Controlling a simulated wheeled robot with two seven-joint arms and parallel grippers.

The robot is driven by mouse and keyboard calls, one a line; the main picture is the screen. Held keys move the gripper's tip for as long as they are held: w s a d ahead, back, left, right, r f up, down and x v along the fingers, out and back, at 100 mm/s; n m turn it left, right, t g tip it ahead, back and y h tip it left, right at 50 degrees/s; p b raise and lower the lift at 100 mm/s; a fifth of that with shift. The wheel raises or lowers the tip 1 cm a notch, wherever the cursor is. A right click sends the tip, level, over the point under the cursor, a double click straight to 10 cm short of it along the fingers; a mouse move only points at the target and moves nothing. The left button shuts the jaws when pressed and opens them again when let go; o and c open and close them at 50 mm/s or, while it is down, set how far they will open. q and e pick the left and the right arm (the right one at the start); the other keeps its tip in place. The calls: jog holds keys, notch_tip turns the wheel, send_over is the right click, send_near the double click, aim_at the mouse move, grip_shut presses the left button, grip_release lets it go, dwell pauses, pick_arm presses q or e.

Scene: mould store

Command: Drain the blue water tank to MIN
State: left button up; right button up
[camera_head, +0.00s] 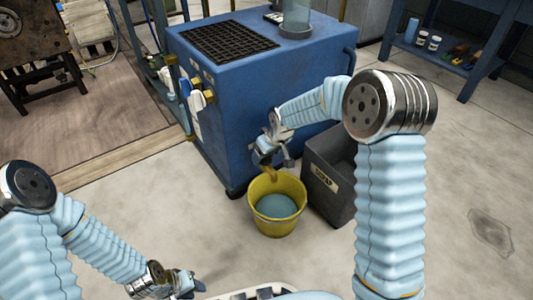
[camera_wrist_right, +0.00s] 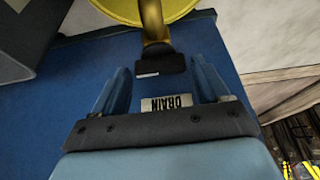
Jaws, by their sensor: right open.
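The blue water tank (camera_head: 270,75) stands at the back centre, with a dark grille and a clear cylinder (camera_head: 297,18) on top. A brass drain spout (camera_head: 270,174) comes out low on its front, above a yellow bucket (camera_head: 291,226) holding bluish water. In the right wrist view, a black tap handle (camera_wrist_right: 160,61) on the brass pipe and a DRAIN label (camera_wrist_right: 167,103) show. My right gripper (camera_head: 268,150) is at the tap; its open fingers (camera_wrist_right: 163,85) lie either side of the handle, apart from it. My left gripper (camera_head: 190,284) is low at the front left, its jaws unclear. No MIN mark is readable.
A dark grey labelled bin (camera_head: 330,175) stands right of the bucket, close to my right arm. A blue shelf (camera_head: 450,50) with bottles is at the back right. A brown mat (camera_head: 85,120) and a machine stand at left. The floor at front right is clear.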

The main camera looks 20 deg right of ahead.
jog(key=p+v, duration=0.2)
jog(key=v, duration=1.1)
jog(key=shift+p, duration=0.4)
jog(key=shift+s+r, duration=0.1)
jog(key=shift+s, duration=0.05)
